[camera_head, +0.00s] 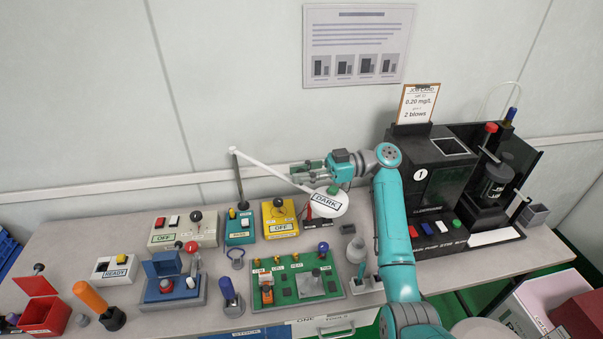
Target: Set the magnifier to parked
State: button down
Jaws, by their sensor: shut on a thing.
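The magnifier has a round white head (328,206) with a label reading "DARK", on a long white arm that slopes down to the right from the top of a dark post. A small green part (333,190) shows on top of the head.
Below the head lies a green board (330,291) with several small parts. A yellow box (280,226) marked "OFF", a teal box (240,238) and a beige box (165,236) stand to the left. A large black machine (432,190) stands at right. My arm crosses the bench between.

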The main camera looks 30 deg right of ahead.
jog(key=shift+w+d+f+n+g, duration=0.1)
jog(key=shift+w+d+n+g, duration=0.2)
jog(key=shift+d+g, duration=0.25)
jog(key=c, duration=1)
grip_release()
notch_tip(320, 180, up, 10)
jog(key=shift+r, duration=0.1)
